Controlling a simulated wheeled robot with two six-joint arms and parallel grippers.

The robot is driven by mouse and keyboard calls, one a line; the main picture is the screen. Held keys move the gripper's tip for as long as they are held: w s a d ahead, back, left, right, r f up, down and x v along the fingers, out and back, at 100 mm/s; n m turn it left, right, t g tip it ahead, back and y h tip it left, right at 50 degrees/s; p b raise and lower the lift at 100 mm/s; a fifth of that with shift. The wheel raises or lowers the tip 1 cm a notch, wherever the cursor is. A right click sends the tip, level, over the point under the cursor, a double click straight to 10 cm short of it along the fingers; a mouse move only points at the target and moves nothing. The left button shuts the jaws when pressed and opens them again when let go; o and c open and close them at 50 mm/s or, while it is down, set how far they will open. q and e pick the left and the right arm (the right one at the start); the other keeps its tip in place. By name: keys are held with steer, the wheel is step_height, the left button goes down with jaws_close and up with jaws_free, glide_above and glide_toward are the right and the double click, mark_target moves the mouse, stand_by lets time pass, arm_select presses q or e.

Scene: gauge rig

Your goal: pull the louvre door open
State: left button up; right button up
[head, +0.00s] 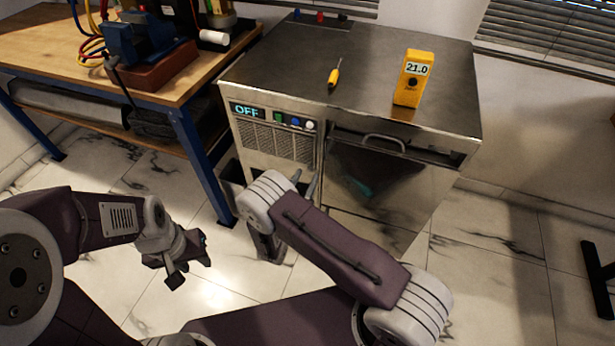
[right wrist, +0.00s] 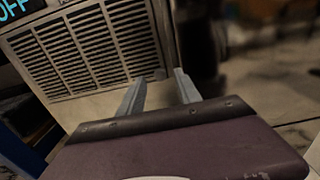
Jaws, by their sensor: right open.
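The louvred panel (head: 276,141) is on the left front of a steel cabinet, below a display reading OFF. It looks closed, flush with the front. In the right wrist view the louvres (right wrist: 90,50) fill the upper left, with plain metal below. My right gripper (head: 306,174) is open and empty. Its fingers (right wrist: 161,76) point toward the panel's lower right part; I cannot tell whether they touch it. My right forearm hides the area below. My left gripper (head: 190,272) hangs over the floor, away from the cabinet; its jaw opening is unclear.
A yellow meter (head: 413,78) reading 21.0 and a yellow-handled screwdriver (head: 334,75) are on the cabinet top. A bar handle (head: 384,140) is at the right front. A wooden workbench (head: 60,35) with a vise (head: 140,40) stands left.

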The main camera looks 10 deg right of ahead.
steer(key=shift+x, duration=1.1)
jaws_close()
stand_by(0.6)
